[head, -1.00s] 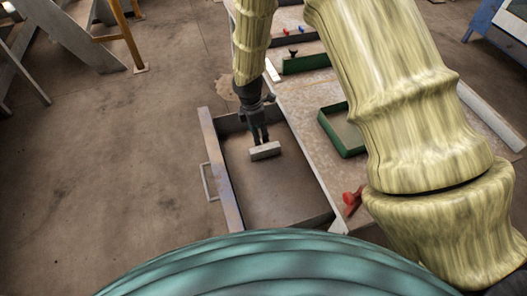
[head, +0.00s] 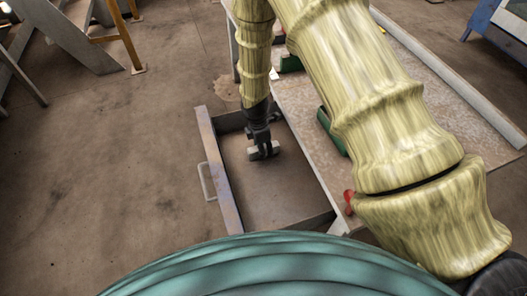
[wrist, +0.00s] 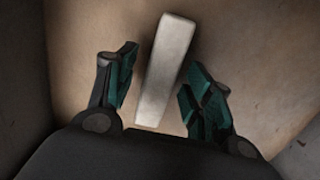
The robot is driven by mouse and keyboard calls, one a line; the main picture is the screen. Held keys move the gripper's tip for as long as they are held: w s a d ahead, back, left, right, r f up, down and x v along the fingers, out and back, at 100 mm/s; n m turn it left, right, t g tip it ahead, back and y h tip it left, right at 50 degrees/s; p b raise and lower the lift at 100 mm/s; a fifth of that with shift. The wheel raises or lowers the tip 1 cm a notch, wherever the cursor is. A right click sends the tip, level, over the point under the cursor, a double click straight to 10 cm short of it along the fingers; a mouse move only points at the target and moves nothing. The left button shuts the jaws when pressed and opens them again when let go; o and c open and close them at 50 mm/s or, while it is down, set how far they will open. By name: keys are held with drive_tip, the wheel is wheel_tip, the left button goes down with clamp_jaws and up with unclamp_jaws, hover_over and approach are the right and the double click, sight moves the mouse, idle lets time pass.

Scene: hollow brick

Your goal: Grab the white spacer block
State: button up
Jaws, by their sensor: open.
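The white spacer block (wrist: 165,72) lies in the open drawer (head: 285,200). In the wrist view it is long and pale, slightly tilted, and stands between the two fingers of my gripper (wrist: 160,92). The fingers are apart, with a gap on each side of the block. In the head view the block (head: 263,151) is partly hidden by my gripper (head: 263,148), which points down over it.
The drawer's walls surround the block; its front panel (head: 217,165) with a handle (head: 207,182) is on the left. The table (head: 300,105) is to the right, with a green tray (head: 330,130) and a red object (head: 348,202). The drawer floor near the viewer is clear.

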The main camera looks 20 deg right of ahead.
drive_tip(key=shift+f, duration=0.4)
drive_tip(key=c, duration=1.1)
